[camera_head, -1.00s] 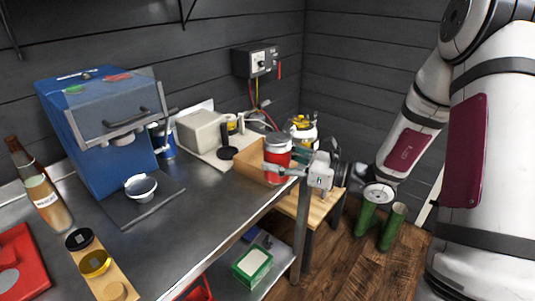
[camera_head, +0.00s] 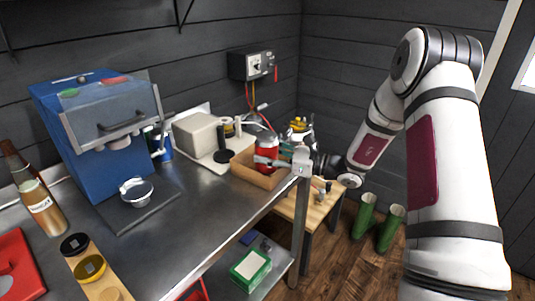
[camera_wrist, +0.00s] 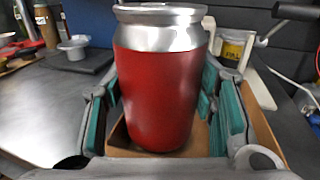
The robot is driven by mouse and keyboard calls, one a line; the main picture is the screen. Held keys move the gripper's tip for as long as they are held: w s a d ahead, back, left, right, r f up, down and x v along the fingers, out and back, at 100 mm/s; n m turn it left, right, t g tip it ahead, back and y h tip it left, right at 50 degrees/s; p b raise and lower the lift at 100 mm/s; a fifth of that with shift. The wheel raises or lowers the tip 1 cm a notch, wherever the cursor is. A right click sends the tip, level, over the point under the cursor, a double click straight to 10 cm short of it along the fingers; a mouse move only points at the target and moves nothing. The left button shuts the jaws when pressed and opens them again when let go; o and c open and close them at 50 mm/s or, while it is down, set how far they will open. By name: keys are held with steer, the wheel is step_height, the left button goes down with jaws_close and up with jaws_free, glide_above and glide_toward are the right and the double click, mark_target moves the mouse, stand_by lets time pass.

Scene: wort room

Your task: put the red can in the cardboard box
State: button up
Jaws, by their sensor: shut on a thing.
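The red can (camera_head: 266,153) has a silver top and is upright between the fingers of my gripper (camera_head: 278,161). In the wrist view the can (camera_wrist: 158,95) fills the middle, with the teal finger pads of my gripper (camera_wrist: 160,118) on both sides of it. The cardboard box (camera_head: 251,173) stands at the far right end of the metal counter. The can is over the box opening, its lower part hidden behind the near box wall in the head view. Box walls (camera_wrist: 262,135) show around the can in the wrist view. I cannot tell whether the can touches the box floor.
A blue machine (camera_head: 95,130) stands on the metal counter (camera_head: 205,205), with a beige appliance (camera_head: 198,132) behind the box's left side. A wooden table (camera_head: 312,208) is right of the counter. A bottle (camera_head: 37,195) stands far left. The counter middle is clear.

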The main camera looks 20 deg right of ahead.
steer(key=shift+f, duration=0.1)
steer(key=shift+f, duration=0.35)
steer(key=shift+f+b, duration=0.2)
steer(key=shift+b, duration=0.1)
steer(key=o, duration=1.5)
steer(key=shift+r, duration=0.1)
